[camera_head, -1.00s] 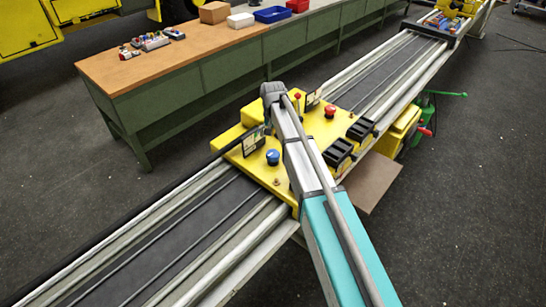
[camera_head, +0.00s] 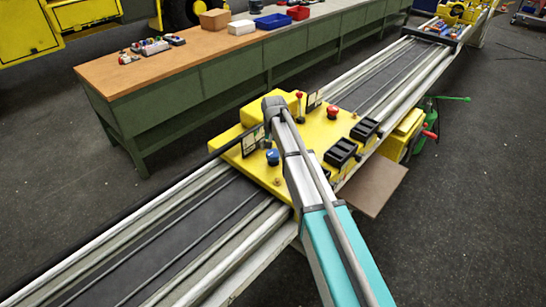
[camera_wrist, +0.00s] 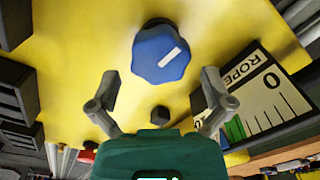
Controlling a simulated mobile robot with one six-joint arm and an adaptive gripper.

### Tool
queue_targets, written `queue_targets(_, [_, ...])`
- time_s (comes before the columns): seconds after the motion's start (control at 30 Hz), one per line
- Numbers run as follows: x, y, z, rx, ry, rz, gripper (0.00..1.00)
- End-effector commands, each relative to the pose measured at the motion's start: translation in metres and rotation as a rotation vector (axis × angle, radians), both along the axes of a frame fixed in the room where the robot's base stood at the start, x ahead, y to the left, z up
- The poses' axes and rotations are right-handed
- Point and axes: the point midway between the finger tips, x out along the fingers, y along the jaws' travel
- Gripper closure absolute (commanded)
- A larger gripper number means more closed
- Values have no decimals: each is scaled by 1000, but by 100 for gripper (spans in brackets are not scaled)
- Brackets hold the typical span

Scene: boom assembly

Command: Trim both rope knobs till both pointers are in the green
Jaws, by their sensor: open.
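A blue knob (camera_head: 272,157) with a white mark stands on the yellow panel (camera_head: 262,176); it shows large in the wrist view (camera_wrist: 161,54). A gauge (camera_head: 254,140) marked ROPE stands beside it. In the wrist view this gauge (camera_wrist: 268,92) shows a 0 and a green band, partly behind my right finger; I cannot make out its pointer. A red knob (camera_head: 332,111) and a second gauge (camera_head: 315,100) are farther along the panel; that gauge is too small to read. My gripper (camera_wrist: 160,88) is open and empty, fingers apart, with the blue knob beyond the gap.
A small red-topped lever (camera_head: 299,97) stands between the gauges. Black boxes (camera_head: 341,152) line the panel's right side. A long workbench (camera_head: 150,75) with bins runs behind the rails.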

Motion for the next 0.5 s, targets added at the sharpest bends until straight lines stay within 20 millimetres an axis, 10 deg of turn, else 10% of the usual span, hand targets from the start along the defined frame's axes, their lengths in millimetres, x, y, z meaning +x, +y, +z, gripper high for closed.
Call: queue_targets(0.5, [0, -1, -20, 0, 0, -1, 0])
